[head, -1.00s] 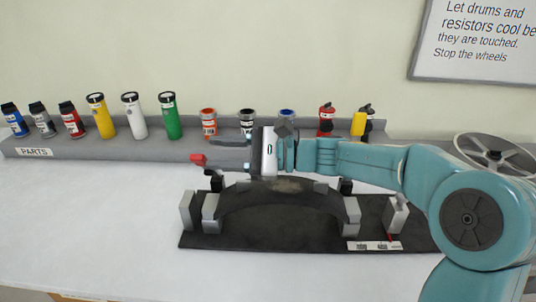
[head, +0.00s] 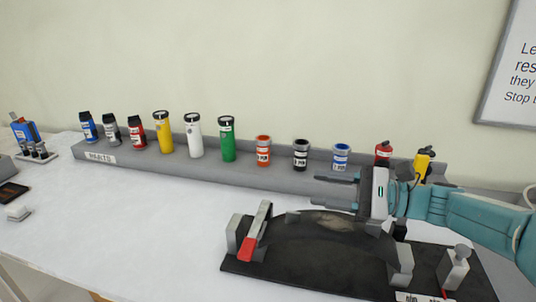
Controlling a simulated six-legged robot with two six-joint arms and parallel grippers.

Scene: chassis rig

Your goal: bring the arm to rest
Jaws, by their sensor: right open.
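My right gripper (head: 322,188) reaches in from the right. Its fingers point left, apart with nothing between them, above the far side of a black curved fixture (head: 330,245). A lever with a red handle (head: 246,248) lies at the fixture's left end, its red end toward the front. The fingers are clear of the lever. My left gripper is not in view.
A grey parts shelf (head: 102,157) runs along the wall with several coloured cans and bottles, close behind my right gripper. A blue device (head: 25,130) stands at far left. A wall sign (head: 510,75) hangs at right. The white tabletop (head: 130,220) is clear left of the fixture.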

